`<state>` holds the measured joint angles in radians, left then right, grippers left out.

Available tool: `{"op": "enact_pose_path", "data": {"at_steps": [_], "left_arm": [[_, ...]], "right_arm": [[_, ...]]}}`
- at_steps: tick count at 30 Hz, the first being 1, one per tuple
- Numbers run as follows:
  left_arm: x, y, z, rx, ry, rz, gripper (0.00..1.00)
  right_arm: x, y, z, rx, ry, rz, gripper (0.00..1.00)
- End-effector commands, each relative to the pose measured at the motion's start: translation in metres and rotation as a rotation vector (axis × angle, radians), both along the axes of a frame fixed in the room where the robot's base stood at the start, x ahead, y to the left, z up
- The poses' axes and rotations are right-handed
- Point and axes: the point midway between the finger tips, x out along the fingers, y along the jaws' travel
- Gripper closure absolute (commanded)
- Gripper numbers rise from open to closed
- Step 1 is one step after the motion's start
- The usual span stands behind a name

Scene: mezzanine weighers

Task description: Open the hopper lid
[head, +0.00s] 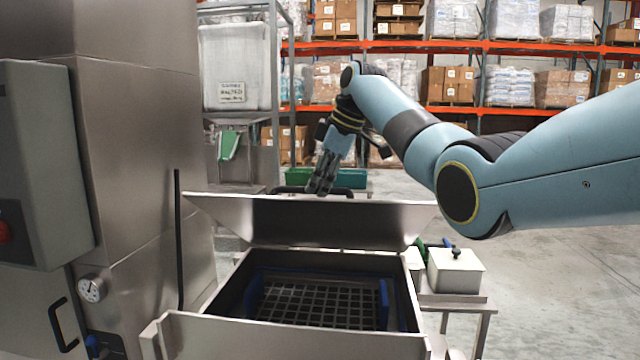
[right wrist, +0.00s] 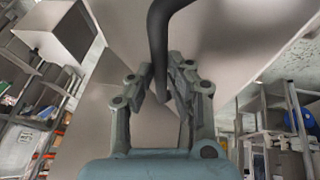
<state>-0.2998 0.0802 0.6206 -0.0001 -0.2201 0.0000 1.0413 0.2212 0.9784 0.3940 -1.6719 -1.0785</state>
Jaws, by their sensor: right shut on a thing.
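The hopper (head: 290,328) is a steel box in front of me, with a dark grid and blue edging visible inside. Its steel lid (head: 320,222) stands raised at the far side, tilted, so the mouth is uncovered. A black bar handle (head: 290,190) shows at the lid's upper edge. My right gripper (head: 322,186) is at that edge, shut on the handle. In the right wrist view the dark handle (right wrist: 158,40) runs down between the fingers of my right gripper (right wrist: 166,78). My left gripper is out of view.
A tall steel cabinet (head: 135,150) with a gauge (head: 92,289) stands close on the left. A small table with a lidded white container (head: 455,270) is right of the hopper. Loaded racks (head: 480,80) fill the back. The floor at right is clear.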

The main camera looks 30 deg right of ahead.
Motion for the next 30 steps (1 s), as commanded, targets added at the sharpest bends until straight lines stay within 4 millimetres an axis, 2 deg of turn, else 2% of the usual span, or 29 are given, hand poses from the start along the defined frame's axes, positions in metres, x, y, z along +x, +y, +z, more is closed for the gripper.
{"op": "enact_pose_path", "data": {"at_steps": [1,2,7,12,17,20,30], "left_arm": [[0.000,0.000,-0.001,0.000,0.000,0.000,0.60],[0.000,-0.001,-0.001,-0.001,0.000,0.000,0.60],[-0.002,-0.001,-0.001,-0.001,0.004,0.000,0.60],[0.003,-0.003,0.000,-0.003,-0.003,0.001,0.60],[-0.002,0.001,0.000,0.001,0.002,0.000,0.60],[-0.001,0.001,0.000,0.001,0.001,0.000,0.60],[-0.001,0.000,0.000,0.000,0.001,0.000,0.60]], "right_arm": [[-0.001,-0.004,-0.006,-0.006,0.006,-0.008,1.00],[-0.001,-0.004,-0.006,-0.007,0.007,-0.008,0.83],[-0.001,-0.003,-0.005,-0.005,0.005,-0.005,0.62],[-0.001,-0.001,-0.003,-0.002,0.004,-0.003,0.62],[-0.002,-0.002,0.002,-0.002,0.001,-0.003,0.62],[-0.006,-0.006,0.015,-0.003,0.000,-0.004,0.62],[-0.032,-0.023,0.081,-0.003,0.003,-0.005,0.62]]}}
